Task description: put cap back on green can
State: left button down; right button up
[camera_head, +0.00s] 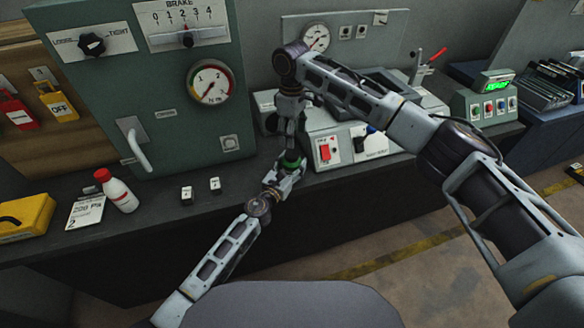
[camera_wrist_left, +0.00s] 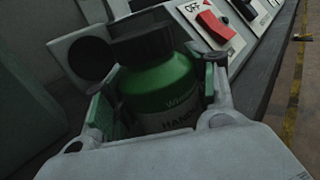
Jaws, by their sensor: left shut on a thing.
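My left gripper (camera_head: 287,170) is shut around the body of the green can (camera_head: 292,158), near the bench's front edge. My right gripper (camera_head: 291,125) points down from above, directly over the can. Its fingertips are small and dark in the head view, so its grip is unclear.
Behind the can is a grey machine with a red switch (camera_head: 325,152). A green brake cabinet (camera_head: 150,90) stands at the left. A white bottle with a red cap (camera_head: 118,190), a card (camera_head: 86,211) and a yellow case (camera_head: 25,217) are on the bench's left.

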aim_at(292, 154)
jog(key=shift+n, duration=0.3)
jog(key=n, duration=1.2)
jog(key=shift+n, duration=2.6)
jog(key=shift+f, duration=0.1)
jog(key=shift+f, duration=3.95)
